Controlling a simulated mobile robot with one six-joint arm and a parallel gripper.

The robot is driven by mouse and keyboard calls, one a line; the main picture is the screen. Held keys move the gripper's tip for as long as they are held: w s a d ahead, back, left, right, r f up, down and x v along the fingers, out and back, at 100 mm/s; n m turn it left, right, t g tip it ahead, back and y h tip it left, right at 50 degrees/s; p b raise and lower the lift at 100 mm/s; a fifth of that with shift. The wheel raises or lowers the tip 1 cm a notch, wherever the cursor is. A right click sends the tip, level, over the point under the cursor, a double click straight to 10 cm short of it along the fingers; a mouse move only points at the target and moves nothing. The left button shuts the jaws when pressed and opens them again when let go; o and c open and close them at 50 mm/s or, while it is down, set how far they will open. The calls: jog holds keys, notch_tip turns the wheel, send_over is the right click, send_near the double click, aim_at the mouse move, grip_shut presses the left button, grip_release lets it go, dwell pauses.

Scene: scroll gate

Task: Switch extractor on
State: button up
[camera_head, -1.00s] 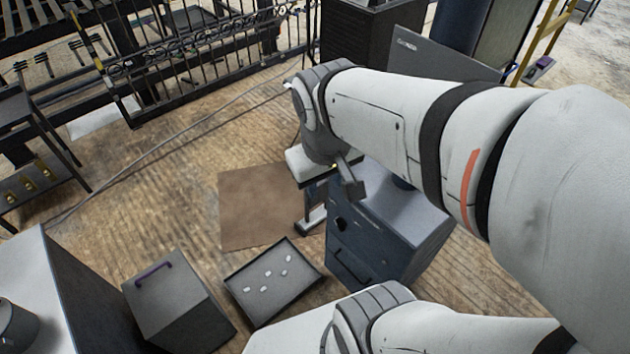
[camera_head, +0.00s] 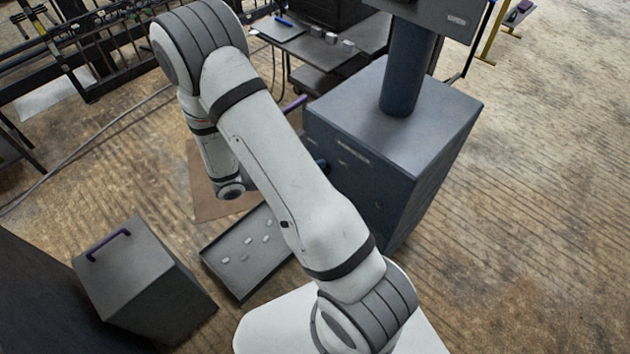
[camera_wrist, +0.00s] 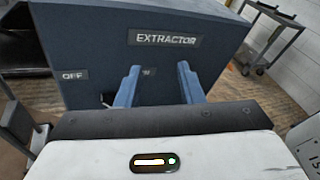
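The extractor is a blue-grey cabinet (camera_head: 410,110) with a thick pipe on top, right of my arm in the head view. In the wrist view its front panel (camera_wrist: 100,42) fills the upper middle. An EXTRACTOR label (camera_wrist: 165,39) is at its top and an OFF label (camera_wrist: 74,75) at its left. Another small label between my fingers is partly hidden. My gripper (camera_wrist: 159,72) is open, its two blue fingers apart in front of the panel with nothing seen between them. A small dark part (camera_wrist: 108,98) by the left finger is mostly hidden; the switch position is unclear.
A dark tray (camera_head: 240,285) with several pale pieces lies on the floor by a grey box (camera_head: 140,270) with a purple handle. A brown mat (camera_head: 205,200) lies behind my arm. A dark table (camera_head: 345,70) stands behind the extractor. Floor at right is clear.

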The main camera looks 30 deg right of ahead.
jog(key=w+a+f+n+t+h+b, duration=0.1)
jog(key=w+f+n+t+b, duration=0.2)
jog(key=f, duration=0.4)
jog(key=a+f+n+t+b, duration=0.1)
jog(key=f+n+t, duration=0.2)
jog(key=f+n, duration=0.3)
jog(key=f+x, duration=0.1)
jog(key=x, duration=0.6)
jog(key=shift+w+d+f+m, duration=0.2)
jog(key=shift+w+m, duration=0.1)
grip_shut()
